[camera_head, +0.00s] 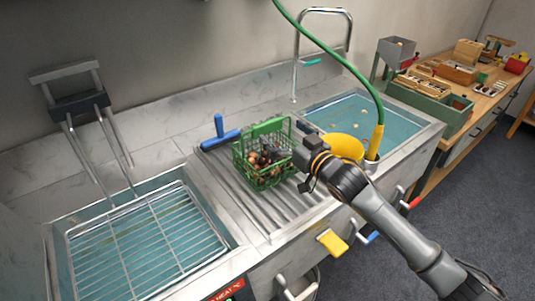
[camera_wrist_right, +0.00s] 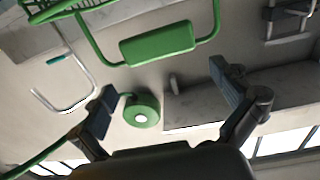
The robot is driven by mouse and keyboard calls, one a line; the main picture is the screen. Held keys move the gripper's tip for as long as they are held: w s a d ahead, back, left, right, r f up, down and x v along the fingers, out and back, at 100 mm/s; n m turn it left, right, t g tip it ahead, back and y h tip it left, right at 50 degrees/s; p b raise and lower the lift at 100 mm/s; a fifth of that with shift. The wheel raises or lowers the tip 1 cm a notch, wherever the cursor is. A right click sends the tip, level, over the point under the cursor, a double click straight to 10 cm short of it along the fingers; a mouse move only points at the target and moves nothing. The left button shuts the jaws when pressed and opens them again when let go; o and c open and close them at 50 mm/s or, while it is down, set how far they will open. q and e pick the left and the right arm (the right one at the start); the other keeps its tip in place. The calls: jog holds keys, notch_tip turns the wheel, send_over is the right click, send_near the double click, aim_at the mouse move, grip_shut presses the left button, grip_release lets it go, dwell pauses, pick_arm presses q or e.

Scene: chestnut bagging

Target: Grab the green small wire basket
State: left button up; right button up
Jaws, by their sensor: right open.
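The green small wire basket (camera_head: 242,167) stands on the ribbed drainboard between the two basins, with brown chestnuts (camera_head: 262,172) in it. Its green handle grip (camera_head: 268,127) rises at its back. In the right wrist view the green grip (camera_wrist_right: 158,45) lies beyond the fingertips, and some basket mesh shows at the top left edge. My right gripper (camera_head: 298,165) is at the basket's right side in the head view. In the right wrist view my right gripper (camera_wrist_right: 165,98) has its fingers spread with nothing between them. My left gripper is not in view.
A wire rack (camera_head: 145,240) covers the left basin. The right basin (camera_head: 345,112) holds water, with a yellow bowl (camera_head: 344,147) near its front edge. A green hose (camera_head: 340,60) and faucet (camera_head: 296,60) rise behind.

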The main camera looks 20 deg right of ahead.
aim_at(269, 123)
jog(key=x, duration=0.2)
jog(key=p+x, duration=0.1)
jog(key=shift+w+a+f, duration=0.2)
jog(key=shift+w, duration=0.1)
jog(key=shift+w+a+f, duration=0.1)
jog(key=shift+w+a, duration=0.1)
jog(key=shift+w, duration=0.35)
jog(key=shift+s, duration=0.1)
jog(key=shift+c, duration=0.6)
jog(key=c, duration=1.3)
jog(key=shift+c, duration=0.2)
